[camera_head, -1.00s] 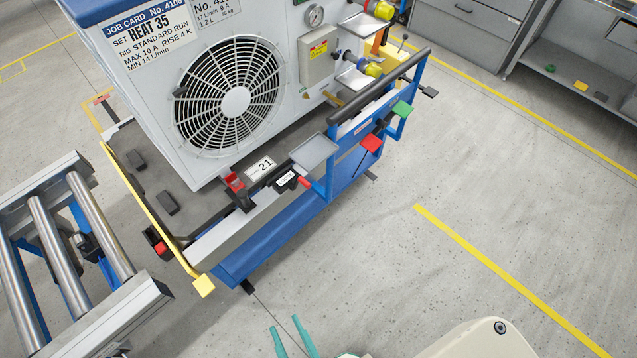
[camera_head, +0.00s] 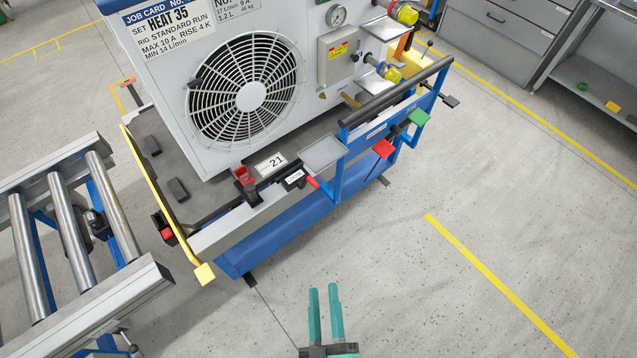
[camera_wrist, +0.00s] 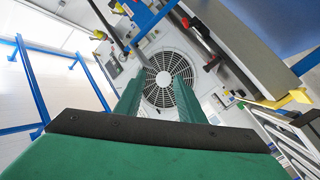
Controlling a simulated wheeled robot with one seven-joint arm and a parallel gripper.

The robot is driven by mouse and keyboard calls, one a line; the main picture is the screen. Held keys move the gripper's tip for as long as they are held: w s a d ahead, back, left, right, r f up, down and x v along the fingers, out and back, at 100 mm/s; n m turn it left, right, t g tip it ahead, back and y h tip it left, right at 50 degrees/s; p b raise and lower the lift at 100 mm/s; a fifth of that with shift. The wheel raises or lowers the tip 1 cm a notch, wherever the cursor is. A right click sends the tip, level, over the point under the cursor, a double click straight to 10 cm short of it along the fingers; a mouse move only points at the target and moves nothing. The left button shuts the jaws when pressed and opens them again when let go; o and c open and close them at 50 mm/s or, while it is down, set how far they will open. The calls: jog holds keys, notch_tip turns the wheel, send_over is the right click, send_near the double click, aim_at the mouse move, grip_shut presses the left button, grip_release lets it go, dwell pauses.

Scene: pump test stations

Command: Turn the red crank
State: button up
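My gripper (camera_head: 323,290) has green fingers standing apart with nothing between them. It is over the floor in front of the blue cart, clear of it. A short red handle (camera_head: 313,182) sticks out of a black block at the cart's front edge, beside a grey tray; it looks like the red crank. In the wrist view a red-tipped black part (camera_wrist: 186,22) shows at the upper right of the open fingers (camera_wrist: 157,88); it looks like the same handle. How the handle is joined is too small to tell.
The cart (camera_head: 250,247) carries a white fan unit (camera_head: 285,120). A red clamp (camera_head: 243,175), red paddle (camera_head: 383,148) and green paddle (camera_head: 419,117) are nearby. A roller conveyor (camera_head: 115,205) stands left. The floor (camera_head: 400,280) at right is clear.

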jog(key=w+d+f+n+t+y, duration=0.1)
jog(key=w+f+n+y, duration=0.25)
jog(key=w+n, duration=0.5)
jog(key=w+d+f+n+y, duration=0.2)
jog(key=w+f+n, duration=0.2)
jog(key=w+n, duration=0.45)
jog(key=n+g+y, duration=0.4)
jog(key=n+y, duration=0.1)
jog(key=n, duration=1.4)
send_near(314, 182)
jog(key=shift+h, duration=0.25)
jog(key=x, duration=1)
jog(key=shift+a+f, duration=0.1)
jog(key=shift+f, duration=0.25)
jog(key=c, duration=0.9)
